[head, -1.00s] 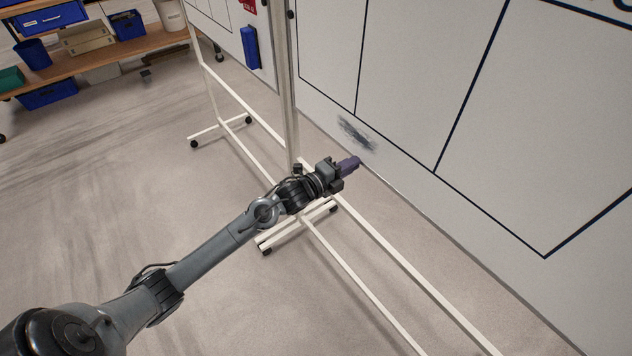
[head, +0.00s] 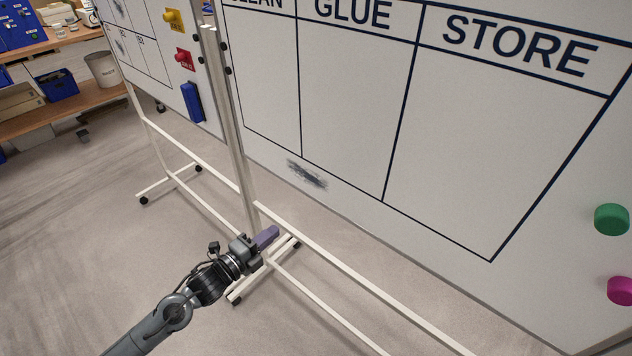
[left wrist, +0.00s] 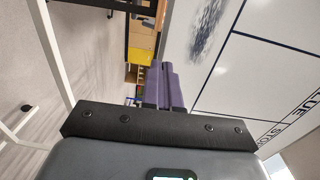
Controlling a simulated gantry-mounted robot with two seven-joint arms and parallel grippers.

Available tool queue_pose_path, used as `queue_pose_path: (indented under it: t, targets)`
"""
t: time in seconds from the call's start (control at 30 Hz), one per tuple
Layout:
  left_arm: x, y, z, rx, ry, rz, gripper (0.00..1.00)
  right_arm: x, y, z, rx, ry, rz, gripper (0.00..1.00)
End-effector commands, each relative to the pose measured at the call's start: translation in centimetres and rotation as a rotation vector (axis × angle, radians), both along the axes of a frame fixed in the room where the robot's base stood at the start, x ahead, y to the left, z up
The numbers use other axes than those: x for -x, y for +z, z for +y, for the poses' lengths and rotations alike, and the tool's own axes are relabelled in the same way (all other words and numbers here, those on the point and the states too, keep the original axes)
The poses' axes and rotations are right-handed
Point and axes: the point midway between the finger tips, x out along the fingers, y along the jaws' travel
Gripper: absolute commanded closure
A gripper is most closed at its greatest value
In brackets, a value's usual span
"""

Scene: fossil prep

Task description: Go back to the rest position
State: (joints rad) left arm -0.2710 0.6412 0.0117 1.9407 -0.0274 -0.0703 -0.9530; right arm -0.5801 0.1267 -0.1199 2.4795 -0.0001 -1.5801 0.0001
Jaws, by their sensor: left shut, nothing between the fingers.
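My left gripper (head: 266,238) has purple fingers and shows in the lower middle of the head view, in front of the whiteboard's lower frame and apart from the board surface. In the left wrist view its purple fingers (left wrist: 164,86) lie side by side, shut with nothing between them. My left arm reaches in from the bottom left. My right gripper is not in view.
The large whiteboard (head: 350,120) has columns lettered GLUE and STORE and a dark smudge (head: 306,174). Green (head: 611,219) and magenta (head: 621,291) magnets sit at its right. A second board holds a blue eraser-like block (head: 193,102). Wooden shelves (head: 60,110) stand far left; open floor lies between.

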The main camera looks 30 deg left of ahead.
Motion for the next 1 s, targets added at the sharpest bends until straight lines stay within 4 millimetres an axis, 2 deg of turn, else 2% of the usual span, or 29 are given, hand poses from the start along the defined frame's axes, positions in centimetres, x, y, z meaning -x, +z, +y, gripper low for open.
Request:
queue_pose_path:
  t: [0.17,0.27,0.37,0.5,0.7,0.83,1.0]
  targets:
    - [1.3,-2.1,-0.5,0.029,0.006,0.036,1.0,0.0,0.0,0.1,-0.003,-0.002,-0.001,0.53]
    - [3.0,-4.0,-2.5,0.093,0.006,0.067,1.0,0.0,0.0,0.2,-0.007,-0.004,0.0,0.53]
    - [5.3,-5.2,-5.9,0.188,0.018,0.119,1.0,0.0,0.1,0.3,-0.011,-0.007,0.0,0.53]
    - [9.0,-7.4,-9.9,0.405,0.128,0.332,1.0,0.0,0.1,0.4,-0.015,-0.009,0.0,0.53]
    - [14.7,-9.1,-13.2,0.735,0.37,0.684,1.0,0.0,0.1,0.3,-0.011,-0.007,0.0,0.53]
    - [18.3,-9.4,-14.3,0.9,0.553,0.879,1.0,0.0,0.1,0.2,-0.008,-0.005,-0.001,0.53]
    - [22.3,-9.4,-14.2,1.022,0.793,1.05,1.0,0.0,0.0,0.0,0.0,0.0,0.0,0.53]
